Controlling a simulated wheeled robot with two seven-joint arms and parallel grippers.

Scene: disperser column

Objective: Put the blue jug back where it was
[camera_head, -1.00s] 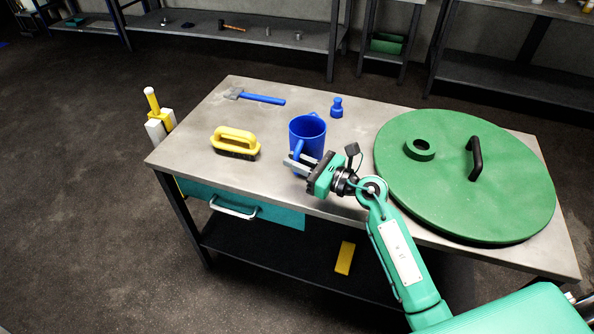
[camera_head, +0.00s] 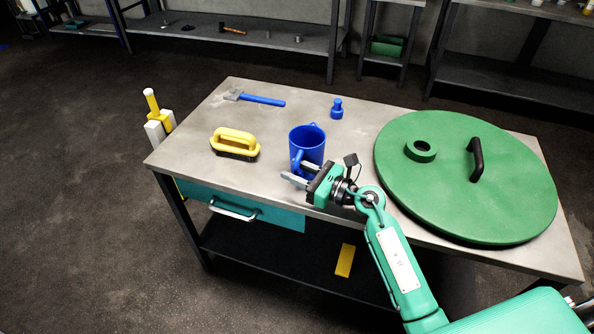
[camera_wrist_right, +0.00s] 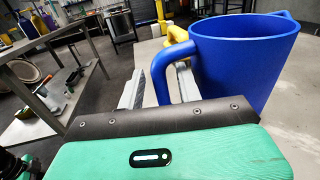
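The blue jug (camera_head: 312,145) stands upright on the metal workbench, near its front edge, with its handle toward the front. It fills the upper right of the right wrist view (camera_wrist_right: 240,62). My right gripper (camera_head: 295,171) is at the handle with its two fingers spread apart. In the wrist view the handle's outer bar (camera_wrist_right: 160,72) lies between the fingers, with one finger seen through the handle loop; no firm grip shows. My left gripper is in neither view.
On the workbench (camera_head: 195,145) are a yellow-handled brush (camera_head: 234,143), a blue-handled hammer (camera_head: 262,99), a small blue bottle-like piece (camera_head: 337,109) and a large green lid (camera_head: 450,205) to the right. The bench between brush and jug is clear.

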